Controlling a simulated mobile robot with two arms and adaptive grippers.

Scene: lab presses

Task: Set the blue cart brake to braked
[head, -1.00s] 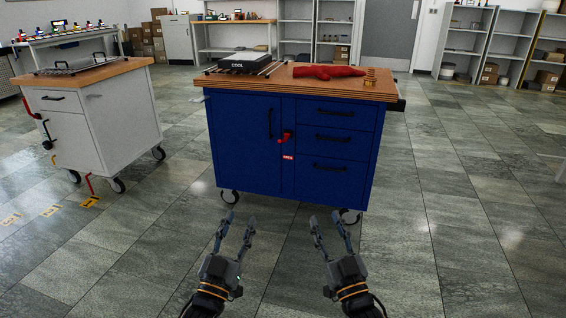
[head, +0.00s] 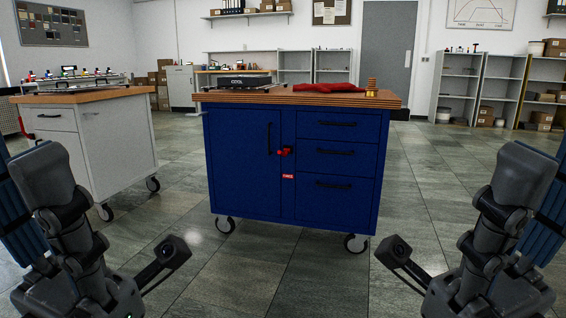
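The blue cart (head: 240,165) stands in the middle of the head view. A small red handle (head: 285,152) sits on its front, between the door and the drawers. A red label (head: 288,176) is just below the handle, its text too small to read. Casters (head: 226,225) show under the cart. My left gripper (head: 45,185) and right gripper (head: 515,185) are close up at the two sides, cut by the frame edges and away from the cart. Their fingers are only partly in view, so their opening is unclear. Nothing held is visible.
On the blue cart's wooden top lie a dark device (head: 237,82), a red cloth-like item (head: 328,88) and a brass-coloured stack (head: 371,86). A white cart (head: 110,140) stands to the left. Shelves (head: 460,88) line the back right. Floor (head: 290,270) before the blue cart is clear.

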